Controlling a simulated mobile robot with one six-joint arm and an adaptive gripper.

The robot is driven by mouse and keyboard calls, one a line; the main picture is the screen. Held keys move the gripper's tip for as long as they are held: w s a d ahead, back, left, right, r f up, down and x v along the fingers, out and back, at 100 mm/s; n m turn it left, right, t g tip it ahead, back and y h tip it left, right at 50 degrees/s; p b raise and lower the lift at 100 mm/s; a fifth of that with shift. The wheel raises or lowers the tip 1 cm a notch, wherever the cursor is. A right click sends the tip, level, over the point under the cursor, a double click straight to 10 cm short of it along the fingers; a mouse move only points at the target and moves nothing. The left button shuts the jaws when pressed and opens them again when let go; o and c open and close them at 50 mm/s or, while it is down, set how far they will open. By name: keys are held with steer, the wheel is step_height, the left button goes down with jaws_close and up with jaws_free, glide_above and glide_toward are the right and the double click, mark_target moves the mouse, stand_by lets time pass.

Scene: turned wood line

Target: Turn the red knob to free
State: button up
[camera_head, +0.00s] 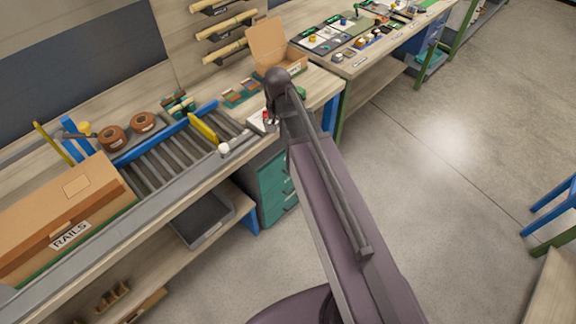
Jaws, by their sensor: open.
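A small red knob (265,115) shows in the head view on a white panel (256,121) at the right end of the roller conveyor. My arm reaches forward to it from the lower right. My gripper (271,121) is at the knob, small and dark beneath the wrist, and partly hidden by my own arm. It is open. I cannot tell whether its fingers touch the knob or stand around it. The knob's pointer and any free marking are too small to read.
A cardboard box marked RAILS (60,215) stands at the left. An open carton (274,48) stands behind. The floor at right is mostly clear.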

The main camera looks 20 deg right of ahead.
steer(key=s+f+n+b, duration=0.4)
steer(key=s, duration=0.6)
steer(key=shift+s+f, duration=0.35)
steer(key=shift+f, duration=0.05)
